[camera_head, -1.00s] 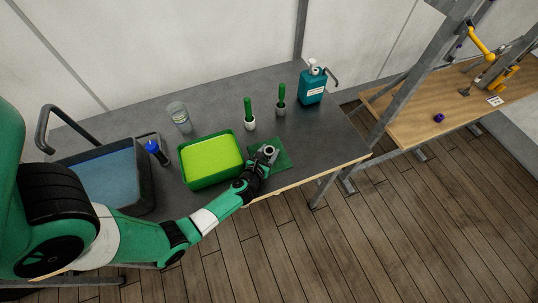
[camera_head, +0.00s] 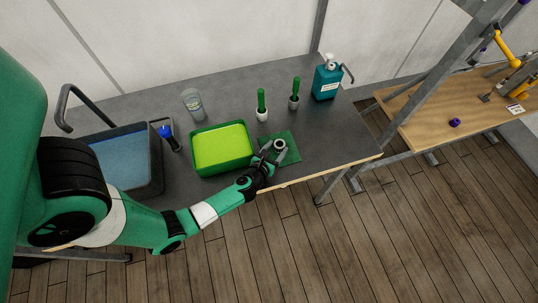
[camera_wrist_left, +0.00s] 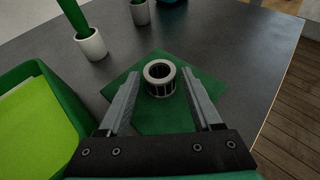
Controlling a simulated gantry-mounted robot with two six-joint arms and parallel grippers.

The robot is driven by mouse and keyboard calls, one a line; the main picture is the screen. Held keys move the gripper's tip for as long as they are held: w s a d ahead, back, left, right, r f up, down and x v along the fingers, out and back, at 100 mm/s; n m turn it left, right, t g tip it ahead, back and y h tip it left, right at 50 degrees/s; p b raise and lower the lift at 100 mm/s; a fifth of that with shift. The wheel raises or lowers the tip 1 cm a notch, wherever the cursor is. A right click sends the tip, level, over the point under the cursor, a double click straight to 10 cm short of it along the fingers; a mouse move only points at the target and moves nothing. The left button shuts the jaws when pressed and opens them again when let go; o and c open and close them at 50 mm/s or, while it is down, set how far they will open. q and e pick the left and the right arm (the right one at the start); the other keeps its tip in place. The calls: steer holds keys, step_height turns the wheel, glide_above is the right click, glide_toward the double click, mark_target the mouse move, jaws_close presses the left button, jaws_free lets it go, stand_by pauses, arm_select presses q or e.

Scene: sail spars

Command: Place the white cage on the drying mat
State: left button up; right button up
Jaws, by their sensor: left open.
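The white cage (camera_wrist_left: 159,78) is a short ring with slotted sides, standing upright on the green drying mat (camera_wrist_left: 150,118). In the head view the cage (camera_head: 280,145) also rests on the mat (camera_head: 292,153). My left gripper (camera_wrist_left: 163,82) is open, with one finger on each side of the cage and a visible gap to both. In the head view my left gripper (camera_head: 272,154) is at the mat's left part, beside the cage. My right gripper is not in view.
A green tray with lime liquid (camera_head: 222,148) stands left of the mat. Two white pots with green handles (camera_head: 262,112) and a teal pump bottle (camera_head: 326,80) stand behind. A glass (camera_head: 193,104), a blue-topped bottle (camera_head: 170,140) and a sink (camera_head: 128,160) are further left. The table's right part is clear.

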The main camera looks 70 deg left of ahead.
arm_select(q)
steer(key=p+v, duration=0.1)
steer(key=v, duration=0.8)
steer(key=w+d+r+m+t, duration=0.2)
steer(key=w+r+m+t, duration=0.2)
steer(key=w+r, duration=0.5)
steer(key=w+d+r+m+t, duration=0.3)
steer(key=w+r+m+t, duration=0.15)
steer(key=r, duration=0.85)
steer(key=w+d+r+m+t+h, duration=0.25)
steer(key=d+r+m, duration=0.2)
steer(key=r, duration=0.35)
steer(key=w+d+r+m+t+h, duration=0.1)
steer(key=d+r+m+t+h, duration=0.25)
steer(key=r+m, duration=0.4)
steer(key=s+d+r+m+t+h, duration=0.1)
steer(key=d+r+m+h, duration=0.25)
steer(key=r+m, duration=0.45)
steer(key=s+d+r+m+h, duration=0.1)
steer(key=d+r+m+h, duration=0.1)
steer(key=r+m+h, duration=0.45)
steer(key=s+d+r+m+t+h, duration=0.1)
steer(key=s+d+r+m+h, duration=0.15)
steer(key=r+m, duration=0.7)
step_height(320, 180, up, 6)
steer(key=s+a+m+t+y, duration=0.1)
steer(key=s+a+y, duration=0.1)
steer(key=y, duration=0.5)
steer(key=shift+a, duration=0.45)
